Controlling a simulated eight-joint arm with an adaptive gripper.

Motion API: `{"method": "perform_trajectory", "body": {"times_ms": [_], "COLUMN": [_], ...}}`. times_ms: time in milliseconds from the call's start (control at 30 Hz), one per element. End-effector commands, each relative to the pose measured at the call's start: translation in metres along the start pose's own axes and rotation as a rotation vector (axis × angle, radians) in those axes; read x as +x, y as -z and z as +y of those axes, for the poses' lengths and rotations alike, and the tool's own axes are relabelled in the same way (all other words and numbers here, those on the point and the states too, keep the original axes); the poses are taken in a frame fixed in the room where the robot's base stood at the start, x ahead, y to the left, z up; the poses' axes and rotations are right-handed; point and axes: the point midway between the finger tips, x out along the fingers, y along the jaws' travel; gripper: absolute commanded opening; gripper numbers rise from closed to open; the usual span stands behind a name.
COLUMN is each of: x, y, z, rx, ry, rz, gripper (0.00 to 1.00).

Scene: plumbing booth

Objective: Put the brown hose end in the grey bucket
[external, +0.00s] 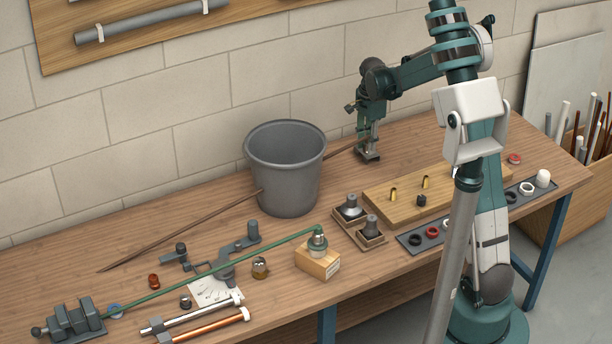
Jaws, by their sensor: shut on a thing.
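The grey bucket (288,185) stands upright on the bench near the wall. The brown hose (180,229) runs along the bench from the far left up to the bucket's left side. It passes behind the bucket and shows again on its right (340,148). My gripper (369,154) is low at the back of the bench, right of the bucket and apart from it. It is shut on the brown hose end, which is mostly hidden by the fingers. The bucket's floor is not visible.
A green hose (215,269) runs from a grey clamp (75,321) to a fitting on a wooden block (317,262).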

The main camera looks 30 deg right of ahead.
Motion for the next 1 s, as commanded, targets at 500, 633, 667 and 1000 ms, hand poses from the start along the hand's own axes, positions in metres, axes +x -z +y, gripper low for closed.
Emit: {"method": "perform_trajectory", "body": {"times_ms": [500, 633, 667, 1000], "x": [-0.128, -0.152, -0.157, -0.172], "y": [0.0, 0.0, 0.0, -0.044], "z": [0.0, 0.0, 0.0, -0.01], "rx": [0.0, 0.0, 0.0, 0.025], "ry": [0.0, 0.0, 0.0, 0.0], "rz": [0.0, 0.0, 0.0, 0.0], "gripper": [0.11, 0.11, 0.11, 0.11]}}
